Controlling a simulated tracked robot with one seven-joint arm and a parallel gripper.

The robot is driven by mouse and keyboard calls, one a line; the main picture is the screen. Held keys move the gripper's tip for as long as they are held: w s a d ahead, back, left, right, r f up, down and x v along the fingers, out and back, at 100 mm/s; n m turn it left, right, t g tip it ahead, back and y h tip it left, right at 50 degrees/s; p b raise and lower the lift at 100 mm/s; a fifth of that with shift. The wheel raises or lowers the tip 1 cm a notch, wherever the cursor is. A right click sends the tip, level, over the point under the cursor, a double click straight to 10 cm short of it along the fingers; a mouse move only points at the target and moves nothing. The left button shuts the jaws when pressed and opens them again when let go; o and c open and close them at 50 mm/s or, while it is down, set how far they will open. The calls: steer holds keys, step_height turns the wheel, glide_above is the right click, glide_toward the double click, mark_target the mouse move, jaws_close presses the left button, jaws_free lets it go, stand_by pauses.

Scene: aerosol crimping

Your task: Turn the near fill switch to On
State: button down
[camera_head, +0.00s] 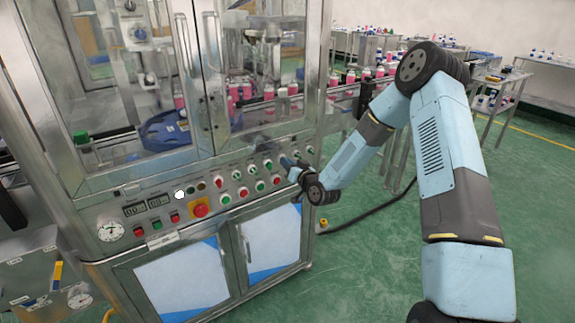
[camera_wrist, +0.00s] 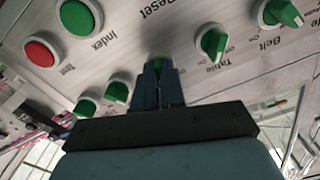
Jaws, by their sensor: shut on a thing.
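In the wrist view, my gripper (camera_wrist: 158,88) is against the control panel with its two dark fingers closed around a green switch knob (camera_wrist: 158,63). The fingers hide most of this knob, and its label and setting cannot be read. In the head view, my gripper (camera_head: 289,163) reaches the right part of the slanted control panel (camera_head: 232,178) from the right, and the held knob cannot be made out there.
Close around my gripper are the Table switch (camera_wrist: 212,43), the Belt switch (camera_wrist: 281,13) and two more green switches (camera_wrist: 117,90). A red button (camera_wrist: 41,52) and a green button (camera_wrist: 79,17) are at upper left. A red emergency stop (camera_head: 200,208) sits farther left on the panel.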

steer(key=shift+d+m, duration=0.1)
steer(key=shift+m, duration=1)
steer(key=c, duration=1.2)
jaws_free()
steer(key=v, duration=1.3)
steer(key=shift+s+d, duration=0.2)
steer(key=shift+s, duration=0.05)
